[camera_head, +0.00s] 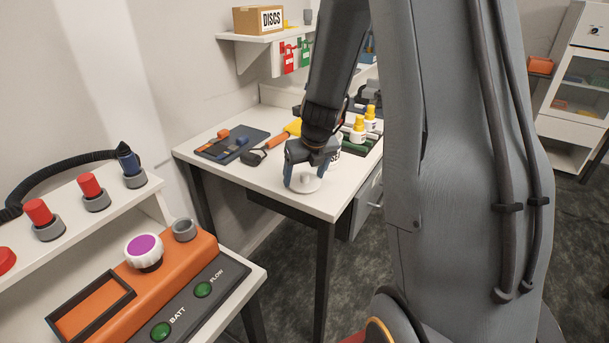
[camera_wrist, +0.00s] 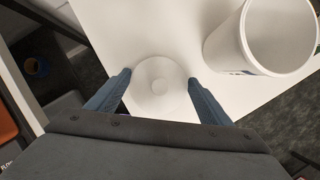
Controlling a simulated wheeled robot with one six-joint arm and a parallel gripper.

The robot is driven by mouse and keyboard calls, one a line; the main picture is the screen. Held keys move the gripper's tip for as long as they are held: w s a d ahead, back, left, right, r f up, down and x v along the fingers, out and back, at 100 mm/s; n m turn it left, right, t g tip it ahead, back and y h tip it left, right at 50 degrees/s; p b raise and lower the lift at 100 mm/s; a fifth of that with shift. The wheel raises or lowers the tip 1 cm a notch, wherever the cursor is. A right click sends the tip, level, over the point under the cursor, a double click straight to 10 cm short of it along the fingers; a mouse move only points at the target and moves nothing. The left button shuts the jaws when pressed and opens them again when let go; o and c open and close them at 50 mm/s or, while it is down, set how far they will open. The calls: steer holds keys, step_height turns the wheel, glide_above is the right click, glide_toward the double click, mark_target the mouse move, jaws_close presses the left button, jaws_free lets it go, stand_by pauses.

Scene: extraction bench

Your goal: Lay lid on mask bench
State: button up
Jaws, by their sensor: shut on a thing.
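The lid (camera_head: 304,184) is a white round disc with a small raised centre. It is at the near corner of the white bench top (camera_head: 262,172), flat over it; I cannot tell whether it touches the surface. My gripper (camera_head: 306,178) points down with its blue fingers on either side of the lid, shut on it. In the wrist view the lid (camera_wrist: 158,90) sits level between the two fingertips (camera_wrist: 160,78). A white open-topped container (camera_wrist: 268,45) stands beside it on the bench, upright and apart from the lid. My gripper mostly hides the container in the head view.
Behind are a dark mat with small tools (camera_head: 230,145), an orange-handled tool (camera_head: 277,141) and yellow-capped bottles (camera_head: 358,130). An orange station (camera_head: 190,262) with a purple-topped white knob (camera_head: 144,250) stands at front left. The bench edge is close to the lid.

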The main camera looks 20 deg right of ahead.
steer(key=shift+f, duration=0.15)
steer(key=o, duration=1)
